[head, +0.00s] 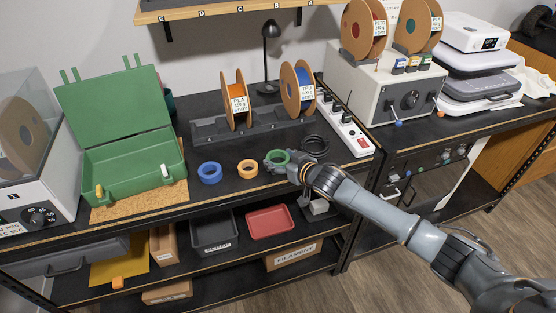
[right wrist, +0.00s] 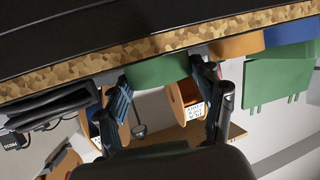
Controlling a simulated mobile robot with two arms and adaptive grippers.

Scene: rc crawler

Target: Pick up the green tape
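The green tape (head: 279,157) is a ring lying on the black bench top, at the right end of a row with the orange tape (head: 248,168) and the blue tape (head: 209,172). My right gripper (head: 279,161) comes in from the right, low at the bench top, and its fingers reach the green tape. In the right wrist view the green tape (right wrist: 160,71) sits between the two spread fingertips of my right gripper (right wrist: 161,78), one on each side. I cannot tell whether the pads touch it. My left gripper is not in view.
A black cable coil (head: 314,144) lies just behind the green tape. A spool rack (head: 205,126) stands at the back, and a power strip (head: 354,137) is to the right. An open green case (head: 130,178) is at the left. The bench's front edge is close.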

